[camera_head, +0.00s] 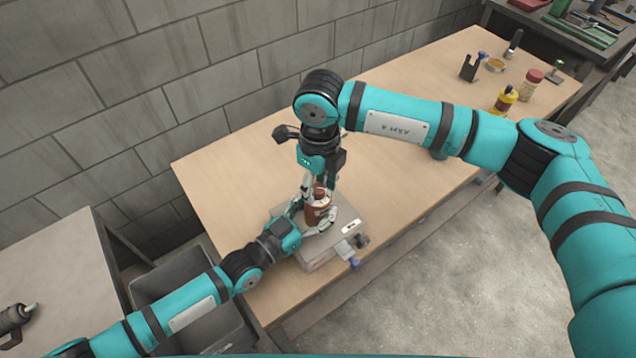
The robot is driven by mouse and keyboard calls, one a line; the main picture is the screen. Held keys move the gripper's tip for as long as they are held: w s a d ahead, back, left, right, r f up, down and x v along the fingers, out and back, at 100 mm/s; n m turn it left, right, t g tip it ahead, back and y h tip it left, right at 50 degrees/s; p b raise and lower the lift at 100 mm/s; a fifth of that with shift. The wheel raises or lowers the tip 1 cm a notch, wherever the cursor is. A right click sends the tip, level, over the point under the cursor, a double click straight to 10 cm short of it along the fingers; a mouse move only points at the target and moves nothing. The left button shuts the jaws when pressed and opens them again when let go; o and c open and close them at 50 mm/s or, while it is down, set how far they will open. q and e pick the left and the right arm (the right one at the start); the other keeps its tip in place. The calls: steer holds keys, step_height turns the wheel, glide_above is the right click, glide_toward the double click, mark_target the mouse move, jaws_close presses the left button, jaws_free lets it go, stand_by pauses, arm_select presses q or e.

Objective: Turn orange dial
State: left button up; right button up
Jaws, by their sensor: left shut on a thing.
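A grey box-shaped device (340,238) sits on the wooden table near its front left. A reddish-brown bottle-like object (318,211) with a pale label stands upright over its top. My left gripper (312,222) comes in from the left and is shut on this object, with its fingers around the lower sides. My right gripper (319,187) points down from above, its fingers at the object's top. Whether they are shut on the top is too small to tell. I cannot make out an orange dial; the grippers hide part of the device.
A blue knob (355,264) and a dark part are at the device's front right. At the table's far right are a yellow bottle (505,100), a red-capped jar (530,85) and a black holder (469,68). A grey bin (185,290) is below left.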

mark_target(319, 186)
jaws_close()
steer(key=shift+n, duration=0.3)
steer(key=shift+o, duration=1.5)
jaws_free()
step_height(319, 186, up, 12)
steer(key=shift+w+d, duration=0.1)
arm_select(q)
steer(key=o, duration=1.4)
